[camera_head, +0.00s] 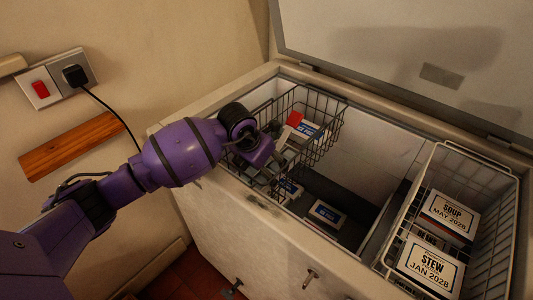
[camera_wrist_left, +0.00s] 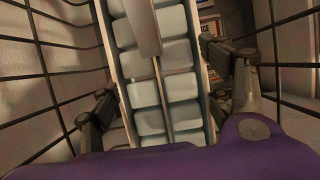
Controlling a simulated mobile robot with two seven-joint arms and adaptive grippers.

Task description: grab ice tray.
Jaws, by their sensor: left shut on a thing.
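The ice tray (camera_wrist_left: 165,88) shows in the left wrist view as a long pale tray with two rows of light blue-white cells and a grey lengthwise bar. It lies inside a wire basket (camera_head: 327,140) in the open chest freezer. My left gripper (camera_head: 262,158) reaches down into this basket from the left. In the left wrist view its dark fingers (camera_wrist_left: 168,108) stand on either side of the tray, shut on it across its width. In the head view my gripper hides much of the tray.
Labelled boxes and a red item (camera_head: 294,118) are near the gripper in the basket. A labelled box (camera_head: 326,214) lies on the freezer floor. A white basket (camera_head: 442,160) at right holds a soup box (camera_head: 450,214) and stew box (camera_head: 430,266). The lid (camera_head: 410,55) stands open.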

